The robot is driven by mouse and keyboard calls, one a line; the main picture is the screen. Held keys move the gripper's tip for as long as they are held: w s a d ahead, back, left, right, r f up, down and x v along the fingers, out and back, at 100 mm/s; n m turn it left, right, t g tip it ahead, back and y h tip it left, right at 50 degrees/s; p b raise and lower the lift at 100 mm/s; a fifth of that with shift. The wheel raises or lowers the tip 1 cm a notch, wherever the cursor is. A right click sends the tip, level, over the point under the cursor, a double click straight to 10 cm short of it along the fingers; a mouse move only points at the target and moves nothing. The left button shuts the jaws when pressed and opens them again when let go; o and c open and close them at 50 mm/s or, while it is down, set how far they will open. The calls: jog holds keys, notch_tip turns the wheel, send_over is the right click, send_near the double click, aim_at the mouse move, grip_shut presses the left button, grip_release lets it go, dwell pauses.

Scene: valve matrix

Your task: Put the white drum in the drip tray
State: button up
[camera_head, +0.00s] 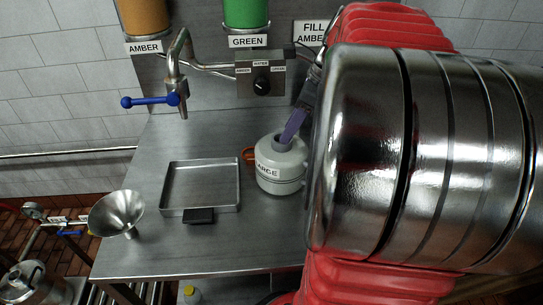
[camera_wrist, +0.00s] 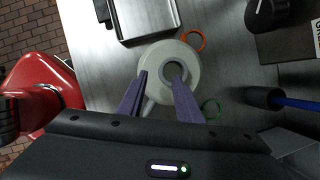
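The white drum (camera_head: 280,172), labelled LARGE, stands upright on the steel bench, with a round neck opening on top. It also shows in the wrist view (camera_wrist: 190,62). The square metal drip tray (camera_head: 201,185) lies empty just left of the drum, with a dark tab at its front. Its edge shows in the wrist view (camera_wrist: 124,25). My gripper (camera_head: 290,138) reaches down to the drum's top. In the wrist view its purple fingers (camera_wrist: 161,76) are apart, one tip over the drum's body and one at the neck opening. I cannot tell whether they touch it.
A steel funnel (camera_head: 117,210) stands left of the tray. A tap with a blue handle (camera_head: 150,101) hangs behind the tray. A control box with a knob (camera_head: 262,84) is on the back wall.

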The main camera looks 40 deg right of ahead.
aim_at(288, 164)
jog(key=shift+f, duration=0.1)
jog(key=shift+x, duration=2.6)
jog(key=shift+w+d, duration=0.15)
grip_shut()
